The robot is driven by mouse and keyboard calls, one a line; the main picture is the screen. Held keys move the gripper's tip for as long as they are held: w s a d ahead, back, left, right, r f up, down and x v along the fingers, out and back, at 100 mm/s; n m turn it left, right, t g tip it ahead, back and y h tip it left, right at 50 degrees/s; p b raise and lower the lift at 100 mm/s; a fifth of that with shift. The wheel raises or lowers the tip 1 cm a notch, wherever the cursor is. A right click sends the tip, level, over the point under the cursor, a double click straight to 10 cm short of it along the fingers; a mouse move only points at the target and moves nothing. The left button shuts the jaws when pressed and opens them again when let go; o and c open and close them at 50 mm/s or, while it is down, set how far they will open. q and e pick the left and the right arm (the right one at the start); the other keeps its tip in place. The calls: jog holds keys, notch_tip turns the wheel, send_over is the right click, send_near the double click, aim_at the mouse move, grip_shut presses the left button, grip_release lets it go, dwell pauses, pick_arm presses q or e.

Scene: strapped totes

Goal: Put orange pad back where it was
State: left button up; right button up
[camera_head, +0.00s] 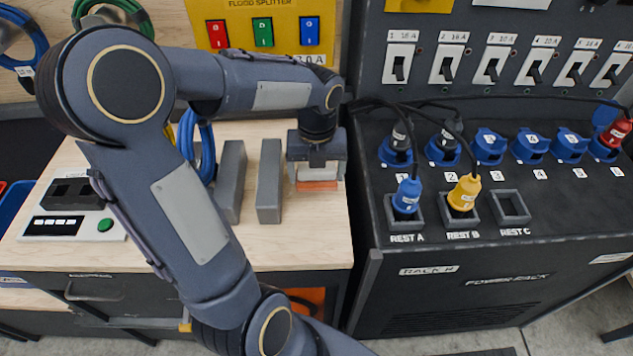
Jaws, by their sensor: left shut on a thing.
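The orange pad (317,185) is low between the fingers of my left gripper (316,174), over the right part of the wooden bench top (310,235). My left gripper points down and is shut on the pad. Only a thin orange strip of the pad shows below the fingers. I cannot tell whether the pad touches the bench. My right gripper is not in view.
Two grey blocks (269,181) (231,182) stand just left of the gripper. A device with a green button (105,225) sits at the bench's left. The black power rack (460,270) with blue sockets and plugs stands to the right. The bench front is clear.

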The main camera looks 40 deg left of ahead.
aim_at(317, 185)
pick_arm(q)
jog(key=shift+f, duration=2.15)
jog(key=o, duration=0.9)
jog(key=shift+f, duration=0.1)
notch_tip(317, 185, up, 12)
jog(key=shift+f+p, duration=0.2)
jog(key=shift+p, duration=0.15)
jog(key=shift+r, duration=0.25)
jog(key=shift+s+d+r+n, duration=0.15)
jog(key=shift+s+r+n, duration=0.1)
jog(key=shift+n, duration=0.25)
jog(key=shift+s+d+f+n+t+h, duration=0.75)
jog(key=shift+s+d+n, duration=1.15)
jog(key=shift+n, duration=2.9)
jog(key=shift+s+d+f+n+t+h, duration=0.1)
jog(key=shift+s+d+n+t+h, duration=0.4)
jog(key=shift+s+d+n+t, duration=2.85)
jog(key=shift+s+a+f+n+g+h, duration=0.4)
jog(key=shift+s+n+g, duration=0.85)
jog(key=shift+n, duration=5)
